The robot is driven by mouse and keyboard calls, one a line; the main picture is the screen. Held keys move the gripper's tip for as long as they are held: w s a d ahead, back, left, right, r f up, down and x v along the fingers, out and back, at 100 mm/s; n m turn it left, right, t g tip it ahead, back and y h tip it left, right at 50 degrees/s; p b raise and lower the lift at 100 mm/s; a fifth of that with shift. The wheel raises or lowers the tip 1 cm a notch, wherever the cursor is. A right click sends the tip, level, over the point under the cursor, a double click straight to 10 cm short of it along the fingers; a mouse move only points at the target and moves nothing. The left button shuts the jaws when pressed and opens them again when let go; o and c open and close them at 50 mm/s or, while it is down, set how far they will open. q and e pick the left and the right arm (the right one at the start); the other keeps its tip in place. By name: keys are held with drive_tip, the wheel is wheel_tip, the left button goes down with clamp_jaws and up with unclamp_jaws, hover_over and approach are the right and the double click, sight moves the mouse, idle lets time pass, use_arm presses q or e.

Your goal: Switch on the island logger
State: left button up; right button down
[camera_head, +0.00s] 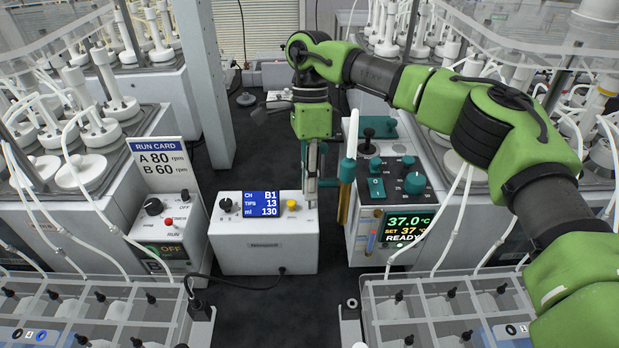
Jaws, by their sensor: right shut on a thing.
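The island logger (263,246) is a white box in the middle of the floor. Its blue screen (262,204) is lit and reads CH B1, TIPS 13, ml 130. A dark knob (226,205) sits left of the screen and a yellow button (292,205) right of it. My right gripper (311,198) points down at the right end of the logger's top, just right of the yellow button. Its fingers are shut on a small part there, which they mostly hide. My left gripper is not in view.
A run unit (170,225) with a run card (158,165) stands left. A heater unit (392,208) showing 37.0 °C READY stands close right of my gripper. Clear-lidded racks (85,292) fill the front corners. A grey post (205,80) rises behind. Dark floor in front is mostly clear.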

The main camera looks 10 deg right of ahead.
drive_tip(key=c, duration=2.1)
unclamp_jaws()
drive_tip(key=shift+w, duration=0.1)
drive_tip(key=v, duration=1.2)
